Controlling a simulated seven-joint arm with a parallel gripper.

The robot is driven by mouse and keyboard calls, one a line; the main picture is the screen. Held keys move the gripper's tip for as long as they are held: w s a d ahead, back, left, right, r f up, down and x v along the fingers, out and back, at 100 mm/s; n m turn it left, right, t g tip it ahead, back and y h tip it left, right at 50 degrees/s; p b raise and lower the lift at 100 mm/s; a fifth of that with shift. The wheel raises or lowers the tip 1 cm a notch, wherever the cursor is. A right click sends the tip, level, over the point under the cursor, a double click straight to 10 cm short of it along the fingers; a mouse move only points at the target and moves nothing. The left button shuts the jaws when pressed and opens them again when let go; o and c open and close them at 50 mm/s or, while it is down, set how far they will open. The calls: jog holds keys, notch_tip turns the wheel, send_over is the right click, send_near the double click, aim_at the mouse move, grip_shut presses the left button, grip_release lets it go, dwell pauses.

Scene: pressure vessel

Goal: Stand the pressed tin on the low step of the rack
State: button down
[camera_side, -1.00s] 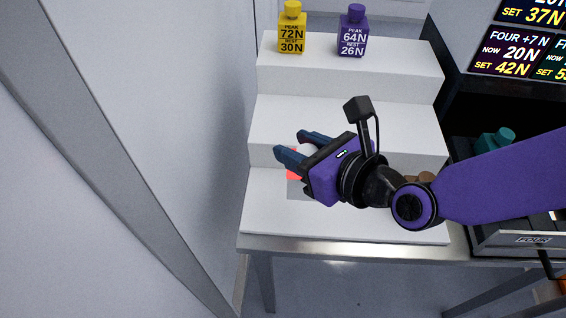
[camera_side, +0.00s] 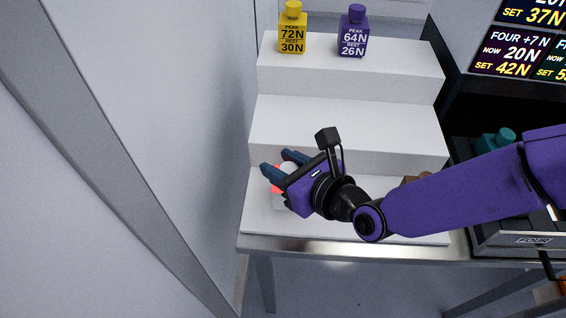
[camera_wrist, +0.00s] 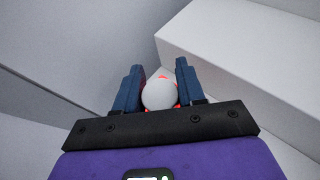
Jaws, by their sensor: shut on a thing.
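My gripper (camera_side: 275,160) is over the left part of the rack's low step (camera_side: 258,220). Its two blue fingers are shut on a tin (camera_side: 276,172) with red on it, mostly hidden behind the gripper. In the wrist view the fingers (camera_wrist: 160,75) stand on either side of the tin's round pale top (camera_wrist: 160,95), with red edges showing around it. The tin looks about upright and is low over the step. I cannot tell whether its base touches the step.
A yellow bottle (camera_side: 292,32) and a purple bottle (camera_side: 353,36) stand on the top step. The middle step (camera_side: 345,130) is bare. A brown object (camera_side: 416,179) is partly hidden behind my arm. A teal object (camera_side: 495,140) sits right of the rack. A wall is at left.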

jog(key=c, duration=0.7)
grip_release()
jog(key=shift+f, duration=0.15)
jog(key=shift+s+d+r, duration=0.15)
jog(key=shift+s+r, duration=0.05)
jog(key=shift+r, duration=0.1)
jog(key=v, duration=1.1)
jog(key=shift+s+d+r, duration=0.1)
jog(key=shift+s+d, duration=0.05)
jog(key=shift+d, duration=0.05)
